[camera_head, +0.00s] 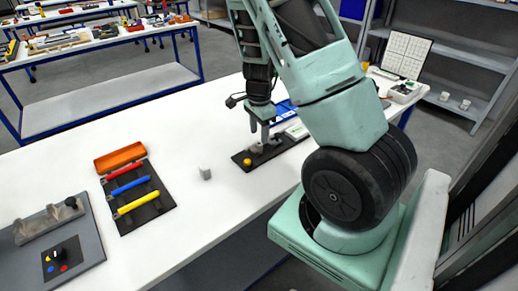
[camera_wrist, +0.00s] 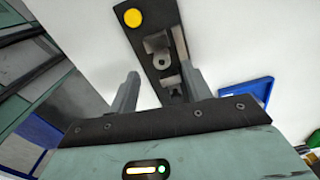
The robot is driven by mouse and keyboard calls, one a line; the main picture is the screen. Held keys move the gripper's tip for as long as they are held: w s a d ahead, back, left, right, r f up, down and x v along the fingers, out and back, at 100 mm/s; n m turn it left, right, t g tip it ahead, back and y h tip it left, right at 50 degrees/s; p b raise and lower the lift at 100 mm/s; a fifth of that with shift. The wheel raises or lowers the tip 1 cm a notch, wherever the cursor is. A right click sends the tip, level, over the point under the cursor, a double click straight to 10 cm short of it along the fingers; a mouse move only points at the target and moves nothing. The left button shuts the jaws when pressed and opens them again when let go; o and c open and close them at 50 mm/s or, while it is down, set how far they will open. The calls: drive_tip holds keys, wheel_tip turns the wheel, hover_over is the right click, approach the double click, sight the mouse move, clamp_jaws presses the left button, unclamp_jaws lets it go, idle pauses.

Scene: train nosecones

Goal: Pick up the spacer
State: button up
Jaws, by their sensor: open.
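No part is labelled as the spacer, so I cannot tell for sure which one it is. A small light grey block (camera_head: 205,173) stands alone on the white table. Grey metal pieces (camera_wrist: 159,52) sit on a narrow dark fixture (camera_wrist: 138,39) with a yellow round button (camera_wrist: 133,17). In the head view the same dark fixture (camera_head: 240,158) lies under my gripper (camera_head: 259,135). My gripper points down with its fingers apart. In the wrist view my gripper (camera_wrist: 161,82) has the lower part of the fixture between and beyond its fingertips. I see nothing held.
A dark rack (camera_head: 150,207) with red, blue and yellow bars and an orange tray (camera_head: 119,157) is left of the block. A grey panel (camera_head: 85,262) with knobs is at far left. A blue tray (camera_wrist: 248,93) lies right of my gripper. The table between is clear.

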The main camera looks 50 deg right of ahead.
sight(259, 144)
wheel_tip(259, 144, down, 5)
drive_tip(key=shift+w+d+f, duration=0.1)
clamp_jaws()
idle(0.3)
